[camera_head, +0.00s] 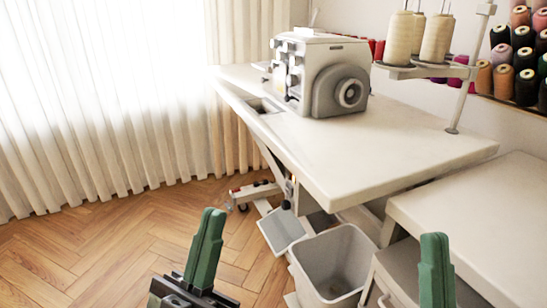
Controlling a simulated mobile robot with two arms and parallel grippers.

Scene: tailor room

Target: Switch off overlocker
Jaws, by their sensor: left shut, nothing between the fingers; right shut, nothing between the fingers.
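The overlocker (318,72) is a pale grey-white machine on a white table (400,155), towards its back left. Its round handwheel (350,92) faces me on the right side. I cannot make out a power switch on it. My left gripper (206,245) is at the bottom, left of the table and over the wooden floor, shut and empty. My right gripper (436,268) is at the bottom right, in front of a second white table, shut and empty. Both grippers are well apart from the overlocker.
A thread stand (452,125) with cream cones (398,40) rises from the table's right. A grey bin (335,262) and a pedal (282,229) are below the table. A lower white table (490,220) stands at right. A rack of coloured spools (525,60) is behind. The floor at left is clear.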

